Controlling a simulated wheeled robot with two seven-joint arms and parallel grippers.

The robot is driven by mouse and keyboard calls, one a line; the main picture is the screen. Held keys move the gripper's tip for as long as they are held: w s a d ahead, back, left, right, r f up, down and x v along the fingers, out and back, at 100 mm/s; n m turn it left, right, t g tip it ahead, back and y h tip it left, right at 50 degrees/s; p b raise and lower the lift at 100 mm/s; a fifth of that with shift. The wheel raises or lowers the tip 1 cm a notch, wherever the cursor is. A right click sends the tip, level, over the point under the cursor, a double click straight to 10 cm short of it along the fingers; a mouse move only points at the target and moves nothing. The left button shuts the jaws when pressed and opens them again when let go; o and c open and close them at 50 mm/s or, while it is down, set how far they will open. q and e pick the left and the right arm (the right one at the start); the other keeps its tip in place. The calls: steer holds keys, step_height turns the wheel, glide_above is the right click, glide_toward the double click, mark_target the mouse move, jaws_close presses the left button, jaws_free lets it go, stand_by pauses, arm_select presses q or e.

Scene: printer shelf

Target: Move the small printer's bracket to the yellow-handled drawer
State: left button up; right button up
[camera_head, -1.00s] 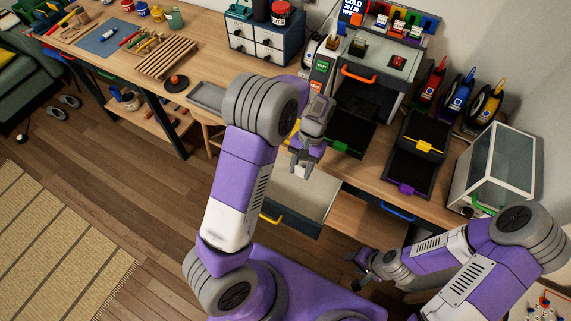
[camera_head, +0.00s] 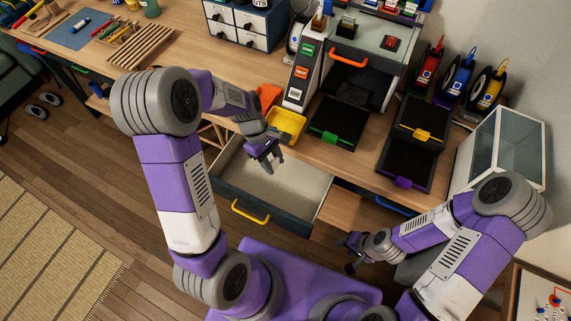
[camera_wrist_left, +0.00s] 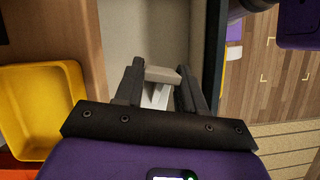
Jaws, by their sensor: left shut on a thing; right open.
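The yellow-handled drawer (camera_head: 297,196) stands pulled open below the table edge, with its yellow handle (camera_head: 250,214) at the front. Its visible floor is bare. My left gripper (camera_head: 268,156) is above the back part of the drawer. In the left wrist view it is shut on a small pale grey bracket (camera_wrist_left: 161,75), held between the fingertips over the pale drawer floor. The bracket is too small to make out in the head view. My right gripper (camera_head: 350,252) is open and empty, low at the right of the drawer.
A yellow bin (camera_head: 288,125) and an orange bin (camera_head: 266,95) sit at the table edge behind my left gripper. A printer with an orange handle (camera_head: 349,57), black trays (camera_head: 341,122) and a glass-sided case (camera_head: 507,150) stand to the right.

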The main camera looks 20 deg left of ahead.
arm_select(q)
step_height(320, 180, down, 6)
steer(key=n+b, duration=0.2)
steer(key=b, duration=0.8)
glide_toward(278, 192)
steer(key=shift+t, duration=0.4)
steer(key=x, duration=0.5)
steer(key=shift+s+f, duration=0.4)
steer(key=shift+f, duration=0.1)
steer(key=o, duration=1)
steer(key=shift+r, duration=0.25)
steer(key=p+v, duration=0.4)
steer(key=v, duration=0.7)
steer(key=shift+a+r+p, duration=0.25)
steer(key=shift+a+p, duration=0.05)
steer(key=shift+p, duration=0.05)
